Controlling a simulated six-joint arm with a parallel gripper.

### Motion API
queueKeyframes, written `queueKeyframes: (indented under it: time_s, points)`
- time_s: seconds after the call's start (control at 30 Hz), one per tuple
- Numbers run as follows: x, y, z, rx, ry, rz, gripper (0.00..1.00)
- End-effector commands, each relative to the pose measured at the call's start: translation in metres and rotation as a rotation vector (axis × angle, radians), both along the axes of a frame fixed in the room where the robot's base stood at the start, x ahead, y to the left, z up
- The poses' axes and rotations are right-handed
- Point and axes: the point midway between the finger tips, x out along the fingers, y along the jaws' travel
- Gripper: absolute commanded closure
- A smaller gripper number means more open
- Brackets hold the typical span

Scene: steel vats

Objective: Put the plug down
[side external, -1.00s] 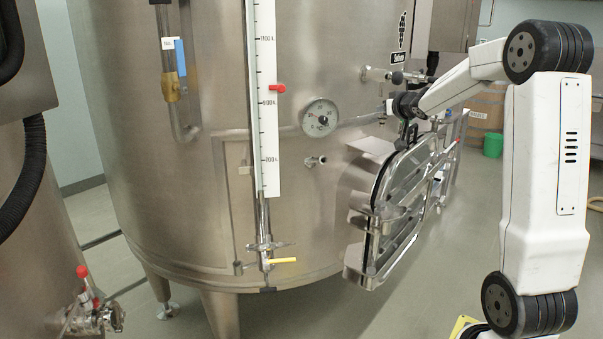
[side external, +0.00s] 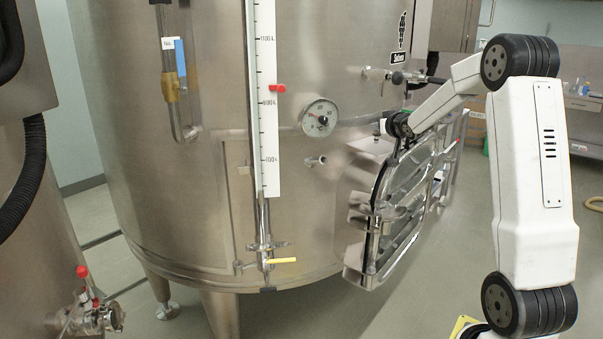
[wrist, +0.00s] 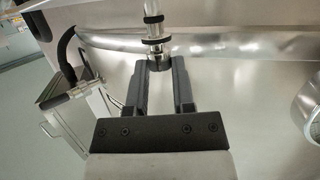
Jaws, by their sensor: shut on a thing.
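In the wrist view, my gripper (wrist: 161,66) has its two dark fingers on either side of a short, shiny metal piece, which I take to be the plug (wrist: 160,59). The fingers are shut on it. Directly beyond it stands a metal tube with dark rings (wrist: 154,20); I cannot tell whether the plug touches it. In the side external view my wrist is in front of the steel vat (side external: 215,120), just above its open oval door (side external: 395,205). The fingers and the plug cannot be made out there.
The vat carries a dial gauge (side external: 320,117), a white level scale (side external: 266,100) and a small valve (side external: 316,161). A horizontal tap (side external: 410,77) juts out above my wrist. Open floor (side external: 455,265) lies right of the door.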

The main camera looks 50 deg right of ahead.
Motion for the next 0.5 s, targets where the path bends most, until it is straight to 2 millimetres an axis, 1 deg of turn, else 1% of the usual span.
queueKeyframes:
  time_s: [0.07,0.47,0.5]
  points:
    - [-0.0001,-0.0001,-0.0031,0.000,-0.001,0.000,1.00]
    - [-0.0001,0.0000,-0.0064,0.000,0.000,0.000,1.00]
    - [-0.0002,0.0000,-0.0071,0.001,0.001,0.000,0.66]
